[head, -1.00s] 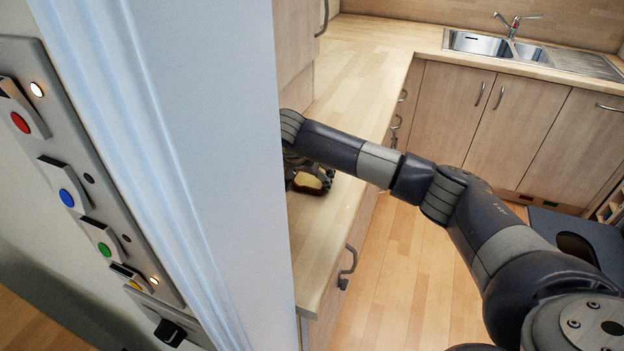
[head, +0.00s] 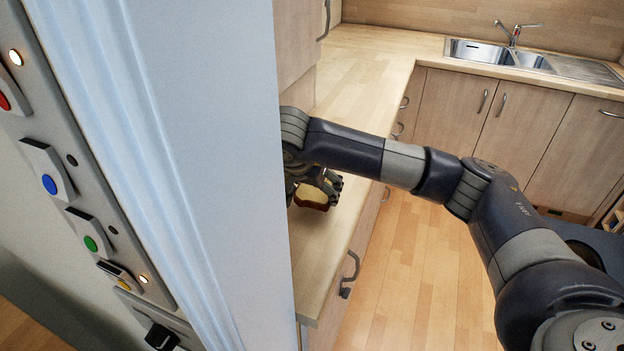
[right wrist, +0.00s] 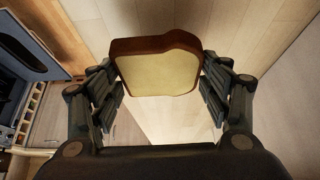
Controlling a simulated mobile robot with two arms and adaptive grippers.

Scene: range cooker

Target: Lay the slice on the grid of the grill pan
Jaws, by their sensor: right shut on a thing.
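The bread slice (right wrist: 158,76) has a brown crust and a pale face. In the right wrist view it sits between the two fingers of my right gripper (right wrist: 160,88), which is shut on it. In the head view the slice (head: 311,202) shows partly, under my right gripper (head: 318,188), low over the wooden counter beside the white post. I cannot tell whether the slice touches the counter. The grill pan and its grid are not seen in these views. My left gripper is not in view.
A white post (head: 210,170) hides the counter's left part. A panel with coloured buttons (head: 75,190) is at the left. The wooden counter (head: 372,70) runs back to a sink (head: 478,50). An open dark cooker door (right wrist: 40,45) shows at the wrist view's left.

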